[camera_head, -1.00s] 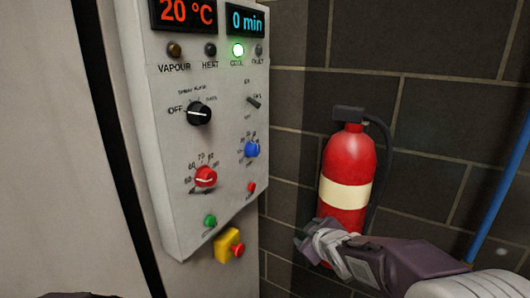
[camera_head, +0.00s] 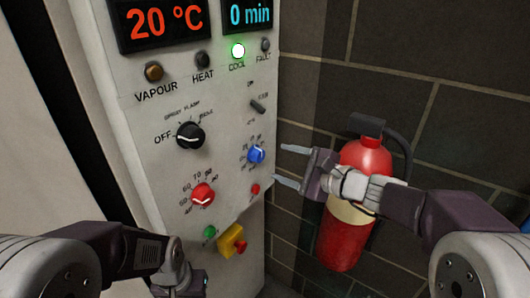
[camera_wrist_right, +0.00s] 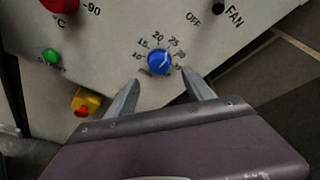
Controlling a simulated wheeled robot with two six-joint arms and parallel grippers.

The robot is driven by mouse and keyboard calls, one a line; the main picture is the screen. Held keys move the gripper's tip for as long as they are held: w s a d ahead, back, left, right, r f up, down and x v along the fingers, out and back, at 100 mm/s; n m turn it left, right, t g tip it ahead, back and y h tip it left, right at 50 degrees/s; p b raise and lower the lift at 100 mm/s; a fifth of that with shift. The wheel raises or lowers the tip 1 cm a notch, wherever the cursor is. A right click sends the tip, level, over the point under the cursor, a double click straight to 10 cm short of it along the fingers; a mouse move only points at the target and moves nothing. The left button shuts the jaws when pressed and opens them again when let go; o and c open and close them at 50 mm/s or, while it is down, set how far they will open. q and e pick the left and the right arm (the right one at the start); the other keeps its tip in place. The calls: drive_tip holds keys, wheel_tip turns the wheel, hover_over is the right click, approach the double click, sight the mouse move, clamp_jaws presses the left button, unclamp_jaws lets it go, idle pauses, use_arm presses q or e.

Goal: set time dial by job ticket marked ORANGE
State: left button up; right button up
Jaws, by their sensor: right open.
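The time dial is a small blue knob (camera_head: 257,154) on the right side of the control panel (camera_head: 150,185), with a ring of numbers around it. In the right wrist view the blue knob (camera_wrist_right: 159,62) lies just beyond and between my fingertips. My right gripper (camera_head: 283,166) is open and empty, its fingers pointing left at the knob, apart from it as far as I can tell. The time display (camera_head: 249,14) reads 0 min. My left gripper (camera_head: 190,284) is low at the bottom; its fingers are not clear. I see no job ticket in these views.
A red knob (camera_head: 203,195), black selector (camera_head: 190,136), green button (camera_head: 210,232), red button (camera_head: 255,189) and yellow-based stop button (camera_head: 232,241) share the panel. The toggle switch (camera_head: 258,107) is above the blue knob. A fire extinguisher (camera_head: 345,238) hangs behind my right arm.

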sight(262, 156)
drive_tip(key=x, duration=0.8)
drive_tip(key=shift+w+a+f+p, duration=0.1)
drive_tip(key=shift+w+f+p, duration=0.15)
drive_tip(key=shift+p, duration=0.1)
drive_tip(key=shift+c, duration=0.3)
clamp_jaws()
